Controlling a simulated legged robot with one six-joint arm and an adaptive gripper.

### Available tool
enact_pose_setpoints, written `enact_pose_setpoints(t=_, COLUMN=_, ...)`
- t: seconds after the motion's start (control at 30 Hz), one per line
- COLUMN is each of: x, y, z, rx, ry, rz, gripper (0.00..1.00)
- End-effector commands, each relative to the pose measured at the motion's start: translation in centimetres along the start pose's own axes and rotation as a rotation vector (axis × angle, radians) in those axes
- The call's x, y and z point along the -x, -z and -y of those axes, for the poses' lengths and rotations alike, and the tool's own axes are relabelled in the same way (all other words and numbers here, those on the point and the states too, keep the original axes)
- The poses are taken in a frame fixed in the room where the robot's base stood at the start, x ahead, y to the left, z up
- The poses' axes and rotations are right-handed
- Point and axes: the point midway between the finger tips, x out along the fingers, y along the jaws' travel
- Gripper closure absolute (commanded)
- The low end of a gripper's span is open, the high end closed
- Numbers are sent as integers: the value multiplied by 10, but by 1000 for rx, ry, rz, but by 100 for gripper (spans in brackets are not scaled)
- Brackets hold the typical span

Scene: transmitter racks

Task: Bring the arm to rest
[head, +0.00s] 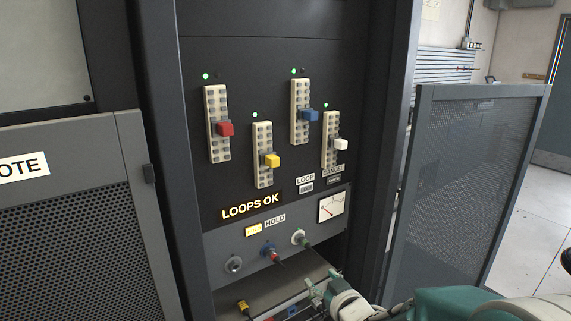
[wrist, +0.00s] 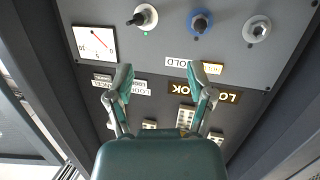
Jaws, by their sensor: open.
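My gripper (head: 322,286) is low in the head view, in front of the lower part of the rack. My teal arm (head: 450,304) reaches in from the lower right. In the wrist view my gripper (wrist: 160,78) has its two fingers spread apart with nothing between them. That view shows the rack panel upside down beyond the fingers. I cannot tell the exact gap between the fingertips and the panel.
The dark rack panel has red (head: 225,129), yellow (head: 271,160), blue (head: 309,116) and white (head: 341,144) sliders, each with a green light. A display (head: 251,206) reads LOOPS OK. Knobs (head: 269,251) sit below. An open mesh door (head: 458,185) stands at right.

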Motion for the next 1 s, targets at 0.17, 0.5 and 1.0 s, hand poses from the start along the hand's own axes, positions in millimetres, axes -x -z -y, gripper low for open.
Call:
enact_pose_setpoints(t=0.17, x=32, y=14, z=-24, rx=3, ry=-138, rz=154, gripper=31)
enact_pose_setpoints(t=0.5, x=122, y=19, z=-36, rx=-99, ry=-308, rz=467, gripper=31)
enact_pose_setpoints(t=1.0, x=259, y=6, z=22, rx=-311, ry=-277, rz=854, gripper=31)
